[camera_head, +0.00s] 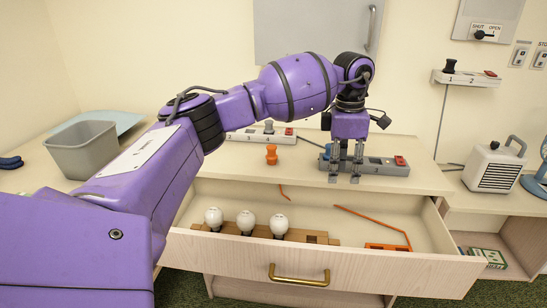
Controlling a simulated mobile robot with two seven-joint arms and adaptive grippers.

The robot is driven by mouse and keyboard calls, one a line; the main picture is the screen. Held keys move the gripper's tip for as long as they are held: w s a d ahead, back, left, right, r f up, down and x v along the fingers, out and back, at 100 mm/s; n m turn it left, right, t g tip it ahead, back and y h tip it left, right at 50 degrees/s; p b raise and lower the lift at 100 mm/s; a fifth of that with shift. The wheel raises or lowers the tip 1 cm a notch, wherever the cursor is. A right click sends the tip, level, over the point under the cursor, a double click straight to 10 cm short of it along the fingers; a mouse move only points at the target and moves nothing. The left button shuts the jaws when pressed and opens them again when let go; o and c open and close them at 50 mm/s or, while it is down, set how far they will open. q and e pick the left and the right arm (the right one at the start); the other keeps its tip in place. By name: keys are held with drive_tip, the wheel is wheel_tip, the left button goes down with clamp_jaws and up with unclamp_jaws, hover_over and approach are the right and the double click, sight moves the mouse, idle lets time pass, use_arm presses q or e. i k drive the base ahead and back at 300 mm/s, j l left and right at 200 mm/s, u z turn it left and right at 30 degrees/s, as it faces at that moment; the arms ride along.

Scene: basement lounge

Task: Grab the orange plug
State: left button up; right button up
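An orange plug (271,154) stands upright on the light wooden counter, behind the open drawer and left of my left gripper. My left gripper (345,179) points straight down with its two fingers apart and nothing seen between them. It is in front of a grey power strip (380,166) with a red switch; I cannot tell whether it touches the strip. The plug and the gripper are clearly apart. A short piece of orange cord (285,193) shows at the drawer's back, below the plug; whether it joins the plug is not clear. My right gripper is not in view.
The open drawer (230,255) holds white bulbs (246,222) in a wooden holder and an orange cord (375,225). A second power strip (250,136) lies at the counter's back. A grey bin (80,150) stands left, a small heater (493,168) right.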

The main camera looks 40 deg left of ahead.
sight(271, 156)
drive_tip(key=j, duration=0.7)
drive_tip(key=i+j, duration=0.1)
drive_tip(key=j, duration=0.55)
